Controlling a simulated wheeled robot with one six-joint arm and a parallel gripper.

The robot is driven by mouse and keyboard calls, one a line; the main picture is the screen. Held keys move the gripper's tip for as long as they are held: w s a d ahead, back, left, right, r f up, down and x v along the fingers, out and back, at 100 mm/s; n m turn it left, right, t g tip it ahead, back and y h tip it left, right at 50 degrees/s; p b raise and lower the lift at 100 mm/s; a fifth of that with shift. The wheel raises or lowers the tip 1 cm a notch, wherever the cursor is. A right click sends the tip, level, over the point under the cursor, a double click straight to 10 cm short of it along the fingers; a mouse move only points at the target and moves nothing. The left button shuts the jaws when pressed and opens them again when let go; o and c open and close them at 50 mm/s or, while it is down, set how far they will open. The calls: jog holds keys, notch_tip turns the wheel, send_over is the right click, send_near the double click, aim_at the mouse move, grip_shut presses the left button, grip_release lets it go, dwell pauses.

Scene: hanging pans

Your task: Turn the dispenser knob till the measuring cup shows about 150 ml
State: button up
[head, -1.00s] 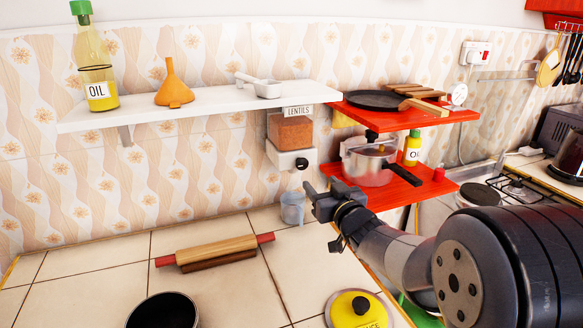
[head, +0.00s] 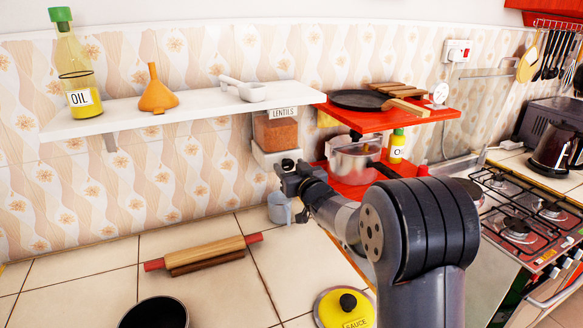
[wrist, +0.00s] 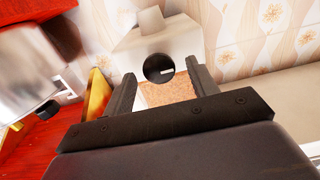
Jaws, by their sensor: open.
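The lentil dispenser (head: 276,131) is fixed on the wall under the white shelf, with a clear hopper of orange lentils above a white base. Its round black knob (wrist: 158,68) faces me in the wrist view, with a short white mark on it. My gripper (wrist: 158,75) is open, and its two fingers lie on either side of the knob in that view; I cannot tell whether they touch it. In the head view my gripper (head: 288,172) hides most of the knob. The measuring cup (head: 279,208) stands on the counter below the dispenser, partly behind my gripper; its fill level is unreadable.
A pot (head: 352,162) stands on the red shelf just right of my gripper. A rolling pin (head: 205,253), a dark pan (head: 153,314) and a yellow sauce lid (head: 335,308) are on the counter. The white shelf (head: 180,101) is overhead.

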jog(key=c, duration=1)
jog(key=shift+o, duration=0.2)
jog(key=shift+m, duration=0.3)
jog(key=shift+d+r+m+p, duration=0.1)
jog(key=shift+m+p, duration=0.7)
jog(key=shift+m, duration=0.4)
jog(key=m+p, duration=0.1)
jog(key=m, duration=0.3)
jog(key=shift+m+p, duration=0.3)
jog(key=shift+p, duration=0.1)
jog(key=m+p, duration=0.1)
jog(key=m, duration=0.3)
jog(key=shift+d+f+m+p, duration=0.15)
jog(key=shift+m+p, duration=0.2)
jog(key=shift+m, duration=0.7)
jog(key=shift+a+f+m+p, duration=0.1)
jog(key=shift+m+p, duration=0.25)
jog(key=shift+m, duration=0.7)
